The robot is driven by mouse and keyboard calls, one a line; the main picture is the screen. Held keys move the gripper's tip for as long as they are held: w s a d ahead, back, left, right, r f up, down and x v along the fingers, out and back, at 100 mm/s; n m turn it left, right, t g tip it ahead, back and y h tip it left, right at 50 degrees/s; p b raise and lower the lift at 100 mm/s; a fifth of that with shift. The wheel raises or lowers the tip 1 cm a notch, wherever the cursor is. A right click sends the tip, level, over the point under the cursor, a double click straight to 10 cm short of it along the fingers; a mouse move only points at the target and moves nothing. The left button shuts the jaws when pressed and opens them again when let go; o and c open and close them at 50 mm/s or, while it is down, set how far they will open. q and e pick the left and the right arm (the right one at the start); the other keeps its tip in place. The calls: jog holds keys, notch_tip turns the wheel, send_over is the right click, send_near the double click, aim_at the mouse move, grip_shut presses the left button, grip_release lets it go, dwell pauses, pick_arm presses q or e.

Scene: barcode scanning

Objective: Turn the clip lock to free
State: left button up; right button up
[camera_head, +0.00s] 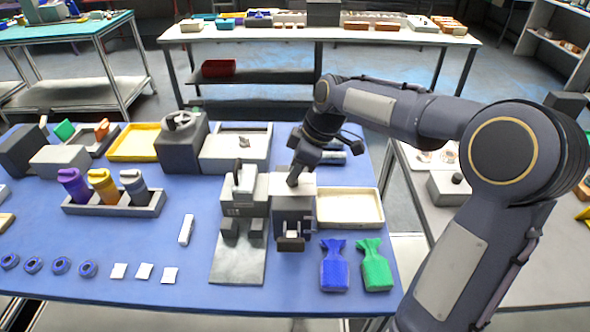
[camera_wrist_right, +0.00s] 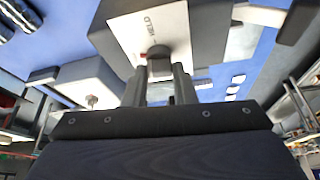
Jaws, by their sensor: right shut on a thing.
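The clip lock is a dark grey block with a pale top plate (camera_head: 306,182), right of centre on the blue table. In the right wrist view its white plate (camera_wrist_right: 125,35) carries the printed word HELD and a small red mark beside a grey knob (camera_wrist_right: 159,52). My right gripper (camera_head: 294,180) reaches down onto the plate from above. In the wrist view its two fingers (camera_wrist_right: 160,82) are shut on the knob, one on each side. The fingers hide part of the knob. My left gripper is not in view.
A grey device with a metal plate (camera_head: 238,265) stands just left of the block. A cream tray (camera_head: 350,222) lies to the right. Blue (camera_head: 335,270) and green (camera_head: 375,268) pouches lie in front. A white box (camera_head: 222,160) stands behind left.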

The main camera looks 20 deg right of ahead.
jog(key=shift+n+g, duration=0.3)
jog(key=shift+n, duration=0.6)
jog(key=o, duration=1)
jog(key=shift+v, duration=3.95)
jog(key=shift+d, duration=0.1)
